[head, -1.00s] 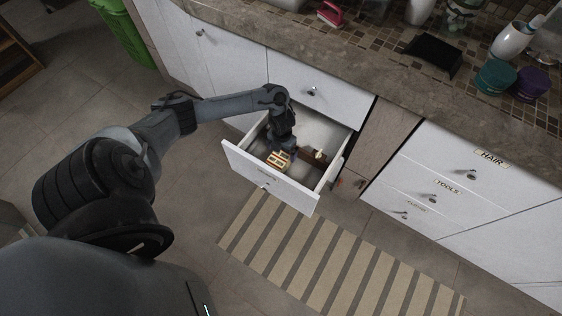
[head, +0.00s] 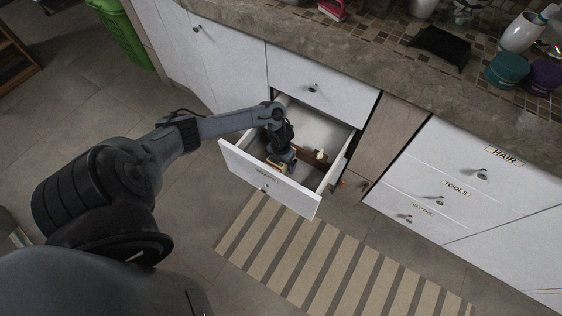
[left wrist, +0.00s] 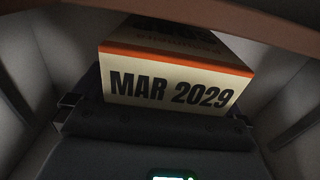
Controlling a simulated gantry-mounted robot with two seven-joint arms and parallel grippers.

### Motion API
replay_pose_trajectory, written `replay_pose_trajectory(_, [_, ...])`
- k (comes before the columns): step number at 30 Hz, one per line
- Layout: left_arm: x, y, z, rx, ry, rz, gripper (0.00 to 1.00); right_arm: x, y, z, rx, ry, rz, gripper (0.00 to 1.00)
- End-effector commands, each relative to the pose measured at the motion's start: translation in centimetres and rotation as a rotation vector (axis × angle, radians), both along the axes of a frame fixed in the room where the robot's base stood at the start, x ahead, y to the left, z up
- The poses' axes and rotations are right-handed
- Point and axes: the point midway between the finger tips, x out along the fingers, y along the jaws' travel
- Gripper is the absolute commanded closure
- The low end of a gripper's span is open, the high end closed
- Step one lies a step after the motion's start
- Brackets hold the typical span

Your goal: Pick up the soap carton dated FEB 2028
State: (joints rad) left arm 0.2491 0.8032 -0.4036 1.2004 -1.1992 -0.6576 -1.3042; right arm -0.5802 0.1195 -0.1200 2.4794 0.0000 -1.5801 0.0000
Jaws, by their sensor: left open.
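My left gripper (head: 280,158) is down inside the open drawer, open, right over a cream carton (head: 275,168) that it mostly hides in the head view. In the left wrist view this carton (left wrist: 170,92) has an orange edge band and reads MAR 2029 in black on its near face. No carton dated FEB 2028 is visible. My right gripper is not in view.
The white drawer (head: 262,176) is pulled out, with its walls close around my gripper. A brown divider (head: 313,154) and a small pale item (head: 321,155) lie to the right inside it. A striped rug (head: 330,262) covers the floor in front.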

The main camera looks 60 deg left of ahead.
Motion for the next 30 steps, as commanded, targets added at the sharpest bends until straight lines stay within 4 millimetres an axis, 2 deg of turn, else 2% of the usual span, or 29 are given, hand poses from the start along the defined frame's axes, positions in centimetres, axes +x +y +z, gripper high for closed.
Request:
replay_pose_trajectory(3, [0.0,0.0,0.1,0.000,-0.001,0.000,0.00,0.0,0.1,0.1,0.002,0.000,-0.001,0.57])
replay_pose_trajectory(4, [0.0,0.0,0.1,0.000,-0.001,0.000,0.03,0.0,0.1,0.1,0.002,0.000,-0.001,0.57])
replay_pose_trajectory(14, [0.0,0.0,0.1,0.000,-0.001,0.000,0.54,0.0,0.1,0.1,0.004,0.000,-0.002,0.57])
replay_pose_trajectory(23, [0.0,0.0,0.3,0.000,-0.001,0.000,0.55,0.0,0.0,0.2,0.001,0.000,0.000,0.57])
replay_pose_trajectory(30, [0.1,0.1,1.8,0.000,-0.002,-0.001,0.55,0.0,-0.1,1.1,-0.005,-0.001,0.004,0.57])
